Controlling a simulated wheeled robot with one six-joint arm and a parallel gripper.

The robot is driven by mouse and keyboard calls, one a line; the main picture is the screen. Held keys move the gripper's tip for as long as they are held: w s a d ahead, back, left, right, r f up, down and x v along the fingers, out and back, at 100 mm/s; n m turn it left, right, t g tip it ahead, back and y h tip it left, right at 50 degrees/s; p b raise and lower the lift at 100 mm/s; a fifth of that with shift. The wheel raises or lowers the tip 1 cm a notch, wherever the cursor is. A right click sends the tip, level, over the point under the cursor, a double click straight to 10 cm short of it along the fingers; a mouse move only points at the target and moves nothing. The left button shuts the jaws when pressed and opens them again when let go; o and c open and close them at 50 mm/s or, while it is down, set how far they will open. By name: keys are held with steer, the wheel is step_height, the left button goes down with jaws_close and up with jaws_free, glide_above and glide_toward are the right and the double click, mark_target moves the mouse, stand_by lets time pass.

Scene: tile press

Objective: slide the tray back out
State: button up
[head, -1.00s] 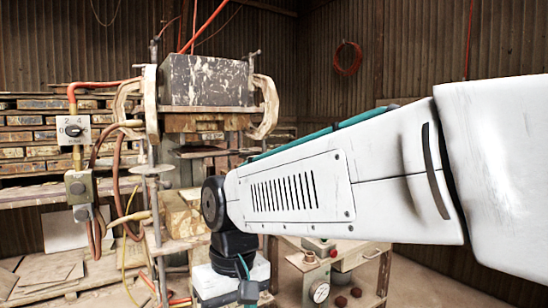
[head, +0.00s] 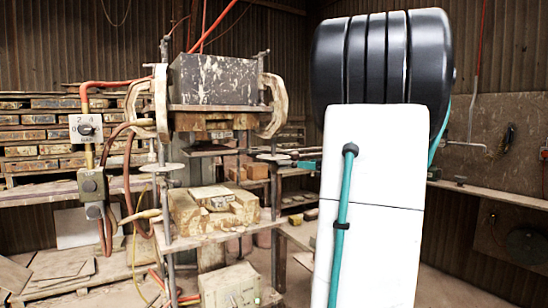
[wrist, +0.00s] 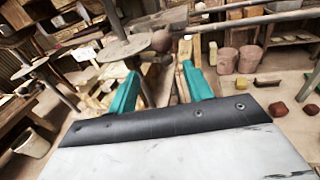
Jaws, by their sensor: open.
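The press (head: 213,80) stands left of centre in the head view, with its dark upper block raised. Below it, a pale wooden mould (head: 183,212) with a block in its middle sits on a lower board (head: 190,241). I cannot tell a separate tray apart from this board. My gripper (head: 308,164) shows as a small teal patch right of the press, mostly behind my arm. In the wrist view, its teal fingers (wrist: 160,72) are spread apart with nothing clearly held between them. A rod with a round knob (wrist: 161,41) crosses just beyond the fingertips.
A switch box (head: 86,128) and hoses stand left of the press. Stacked boards (head: 35,135) fill shelves behind. A shelf (head: 500,196) runs along the right wall. Buckets (wrist: 238,60) and small reddish blocks (wrist: 278,109) lie beyond the gripper in the wrist view.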

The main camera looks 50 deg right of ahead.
mark_target(298, 156)
steer(key=w, duration=0.2)
steer(key=w+d+r+m, duration=0.1)
steer(key=w, duration=0.2)
steer(key=w+d+m, duration=0.1)
steer(key=w, duration=0.1)
steer(key=shift+w+r+h, duration=0.3)
steer(key=shift+w+h, duration=0.05)
steer(key=shift+h, duration=0.05)
steer(key=shift+c, duration=0.2)
jaws_close()
